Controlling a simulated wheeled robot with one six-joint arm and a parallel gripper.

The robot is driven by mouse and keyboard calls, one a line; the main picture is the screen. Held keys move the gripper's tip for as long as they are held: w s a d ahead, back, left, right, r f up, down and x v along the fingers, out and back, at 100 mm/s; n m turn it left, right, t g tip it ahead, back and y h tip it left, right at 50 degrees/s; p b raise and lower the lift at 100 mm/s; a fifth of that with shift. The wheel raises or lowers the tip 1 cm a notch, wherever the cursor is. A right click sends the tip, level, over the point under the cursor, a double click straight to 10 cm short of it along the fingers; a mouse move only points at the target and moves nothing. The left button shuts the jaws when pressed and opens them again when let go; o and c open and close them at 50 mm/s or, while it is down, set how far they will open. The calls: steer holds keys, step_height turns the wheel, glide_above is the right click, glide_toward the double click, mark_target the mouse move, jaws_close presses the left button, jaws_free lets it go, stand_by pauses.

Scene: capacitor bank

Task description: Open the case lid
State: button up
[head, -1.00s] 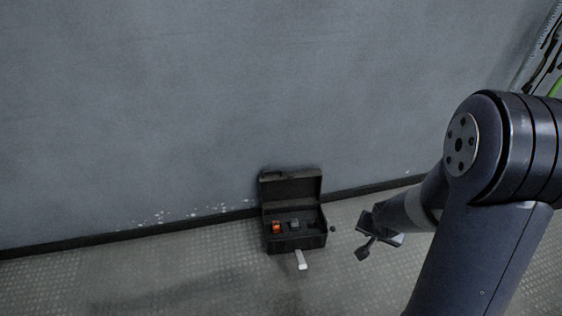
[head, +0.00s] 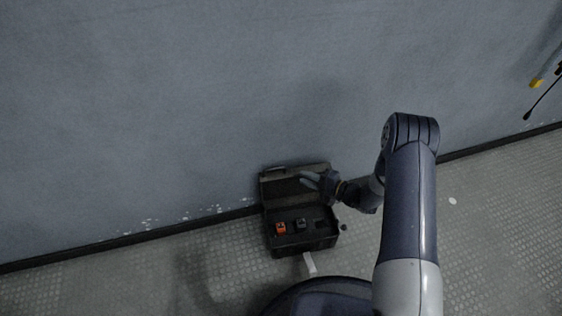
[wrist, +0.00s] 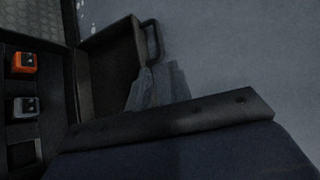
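The black case (head: 300,246) stands on the floor by the wall. Its lid (head: 280,188) is raised and leans back toward the wall, showing its inside. My gripper (head: 312,180) is in front of the right part of the lid. In the wrist view, the lid (wrist: 105,72) stands upright with its handle (wrist: 153,42) at the edge, and my gripper's grey fingers (wrist: 160,88) are close beside it. Whether they touch the lid, and the gap between them, cannot be made out.
An orange item (head: 281,228) and a dark grey item (head: 301,224) sit in the case. A pale block (head: 309,265) is on the floor in front. The grey wall (head: 180,100) is close behind. Floor to the left is clear.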

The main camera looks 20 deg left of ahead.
mark_target(281, 176)
steer(key=b+x, duration=0.3)
steer(key=x, duration=0.8)
steer(key=shift+s, duration=0.1)
steer(key=shift+r, duration=0.1)
jaws_close()
